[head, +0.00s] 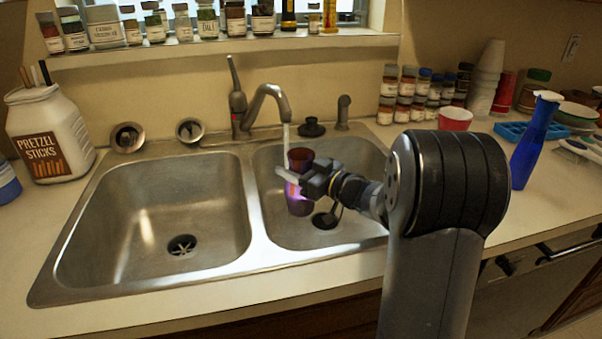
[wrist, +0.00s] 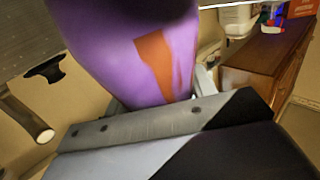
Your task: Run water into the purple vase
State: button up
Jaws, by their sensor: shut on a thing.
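A purple vase (head: 298,206) with a dark reddish mouth is upright over the right sink basin. My gripper (head: 303,179) is shut around its middle, and its jaws hide part of the vase. The vase also fills the upper middle of the wrist view (wrist: 112,50), with an orange patch on its side. The curved metal faucet (head: 268,97) reaches over the right basin, its lever (head: 234,75) upright. A thin pale stream, seemingly water, drops from the spout to the left part of the vase's mouth. I cannot see the level inside.
The left basin (head: 155,215) is empty. A pretzel jar (head: 48,135) stands left of the sink. A blue bottle (head: 531,150), a red cup (head: 455,119) and stacked spice jars (head: 407,88) stand on the right counter. More jars line the windowsill.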

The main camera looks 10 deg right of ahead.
jog(key=w+a+f, duration=0.1)
jog(key=w+a, duration=0.1)
jog(key=w, duration=0.5)
jog(key=shift+w+f, duration=0.25)
jog(key=shift+f, duration=0.15)
dwell(0.9)
jog(key=s+a, duration=0.2)
jog(key=s, duration=0.3)
jog(key=shift+s+a, duration=0.25)
dwell(0.7)
jog(key=shift+s+a+r+p, duration=0.2)
jog(key=shift+s+r+p, duration=0.35)
jog(key=shift+r, duration=0.3)
jog(key=shift+s+a+r+p, duration=0.3)
jog(key=shift+r+p, duration=0.35)
jog(key=shift+r, duration=0.15)
jog(key=shift+s+a+r+p, duration=0.15)
jog(key=shift+s+r+p, duration=0.4)
jog(key=shift+r, duration=0.3)
jog(key=shift+w, duration=0.1)
